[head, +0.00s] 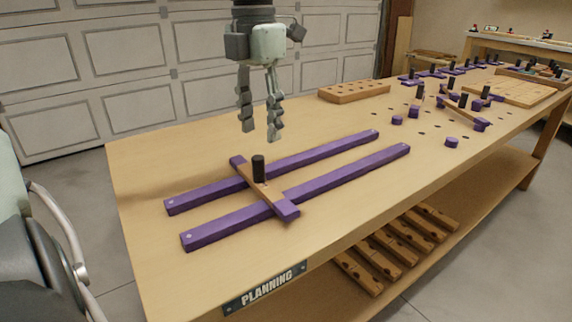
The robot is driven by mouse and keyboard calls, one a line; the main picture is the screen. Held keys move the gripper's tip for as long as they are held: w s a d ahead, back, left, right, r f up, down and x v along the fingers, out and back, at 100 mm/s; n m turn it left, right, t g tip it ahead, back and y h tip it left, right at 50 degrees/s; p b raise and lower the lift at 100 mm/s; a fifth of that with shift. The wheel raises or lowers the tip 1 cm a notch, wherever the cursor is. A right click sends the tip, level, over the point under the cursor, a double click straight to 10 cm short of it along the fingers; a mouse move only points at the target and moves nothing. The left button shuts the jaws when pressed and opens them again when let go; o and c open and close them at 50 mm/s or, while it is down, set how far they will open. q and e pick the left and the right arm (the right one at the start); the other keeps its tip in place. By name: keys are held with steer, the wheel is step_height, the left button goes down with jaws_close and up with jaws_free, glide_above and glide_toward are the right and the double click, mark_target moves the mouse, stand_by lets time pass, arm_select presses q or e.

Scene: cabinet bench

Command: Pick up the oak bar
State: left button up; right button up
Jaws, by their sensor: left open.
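The oak bar (251,180) is a short wooden strip with purple end blocks and an upright black knob (259,168) near its middle. It lies crosswise over two long parallel purple rails, one farther (312,151) and one nearer (347,177), on the workbench. My left gripper (260,134) hangs from the top of the head view, fingers pointing down, open and empty. In the picture its fingertips are above the knob, clear of it; how far apart in depth I cannot tell. My right gripper is not in view.
The workbench (150,160) is bare around the rails. A wooden block with holes (354,91) stands behind. Purple pieces, black knobs and a wooden board (520,92) fill the right side. Slatted wood (400,243) lies on the lower shelf. A "PLANNING" sign (265,288) marks the front edge.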

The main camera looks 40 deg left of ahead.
mark_target(258, 157)
arm_select(q)
steer(key=shift+f, duration=0.15)
steer(key=f, duration=0.4)
steer(key=s+f, duration=0.1)
steer(key=f, duration=0.1)
steer(key=shift+f, duration=0.5)
steer(key=shift+w+f, duration=0.1)
steer(key=c, duration=0.7)
jaws_close()
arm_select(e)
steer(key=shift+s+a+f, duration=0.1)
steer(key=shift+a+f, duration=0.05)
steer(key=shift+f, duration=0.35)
